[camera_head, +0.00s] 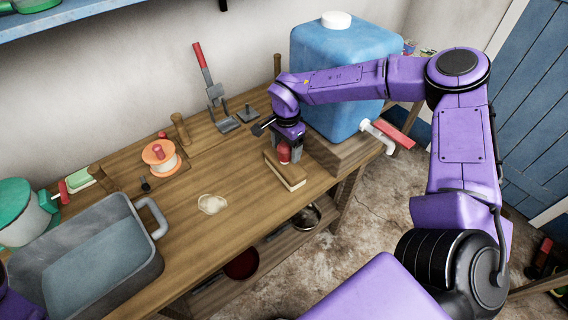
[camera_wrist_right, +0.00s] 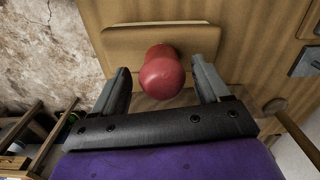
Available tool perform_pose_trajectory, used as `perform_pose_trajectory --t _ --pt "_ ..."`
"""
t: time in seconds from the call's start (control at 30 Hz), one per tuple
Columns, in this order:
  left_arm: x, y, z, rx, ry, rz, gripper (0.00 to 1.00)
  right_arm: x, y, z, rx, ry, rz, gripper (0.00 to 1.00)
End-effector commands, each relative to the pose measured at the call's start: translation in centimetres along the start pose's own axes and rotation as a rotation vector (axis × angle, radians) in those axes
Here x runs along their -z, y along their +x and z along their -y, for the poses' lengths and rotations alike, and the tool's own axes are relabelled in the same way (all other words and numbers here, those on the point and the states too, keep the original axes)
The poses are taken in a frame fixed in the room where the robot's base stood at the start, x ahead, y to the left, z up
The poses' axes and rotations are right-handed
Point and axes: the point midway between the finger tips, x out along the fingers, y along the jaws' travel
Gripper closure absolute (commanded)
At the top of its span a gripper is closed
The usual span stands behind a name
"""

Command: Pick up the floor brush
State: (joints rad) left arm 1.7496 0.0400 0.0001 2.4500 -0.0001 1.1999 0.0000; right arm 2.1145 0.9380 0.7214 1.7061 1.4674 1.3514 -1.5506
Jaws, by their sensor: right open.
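What looks like the floor brush, a flat wooden block (camera_head: 287,174) with a red knob handle (camera_head: 284,152), lies on the wooden bench near its front edge. My right gripper (camera_head: 291,154) is open above it, pointing down at the knob. In the right wrist view, the red knob (camera_wrist_right: 161,74) stands between the two open fingers of my right gripper (camera_wrist_right: 160,72), with a gap visible on each side. The block (camera_wrist_right: 130,43) shows behind the knob. Bristles are not visible. My left gripper is out of view.
A blue water container (camera_head: 335,75) with a white tap stands right of the brush. A grey basin (camera_head: 100,255), an orange spool (camera_head: 160,155) and a red-handled metal tool (camera_head: 213,88) are on the bench.

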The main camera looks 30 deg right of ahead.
Motion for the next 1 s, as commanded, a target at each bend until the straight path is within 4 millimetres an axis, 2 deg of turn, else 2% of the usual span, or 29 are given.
perform_pose_trajectory --t 0.03,0.17,0.4,0.47,0.63,0.67,1.0 --pt "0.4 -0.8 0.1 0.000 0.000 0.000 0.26 -0.1 0.6 0.1 -0.006 -0.002 -0.001 0.25" --pt "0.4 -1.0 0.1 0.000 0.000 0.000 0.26 -0.2 2.6 0.2 -0.003 -0.002 -0.001 0.25" --pt "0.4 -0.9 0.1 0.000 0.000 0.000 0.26 -0.2 3.0 0.3 0.001 -0.003 -0.001 0.25" --pt "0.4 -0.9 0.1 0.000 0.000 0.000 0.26 -0.2 3.0 0.3 0.001 -0.003 -0.001 0.41" --pt "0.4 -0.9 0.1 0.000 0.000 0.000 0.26 -0.3 3.0 0.3 0.001 -0.004 -0.001 0.96" --pt "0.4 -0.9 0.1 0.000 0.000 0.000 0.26 -0.3 3.0 0.3 0.001 -0.004 -0.001 1.00" --pt "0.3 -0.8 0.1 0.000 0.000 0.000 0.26 -0.2 2.5 0.4 0.003 -0.004 -0.001 1.00"
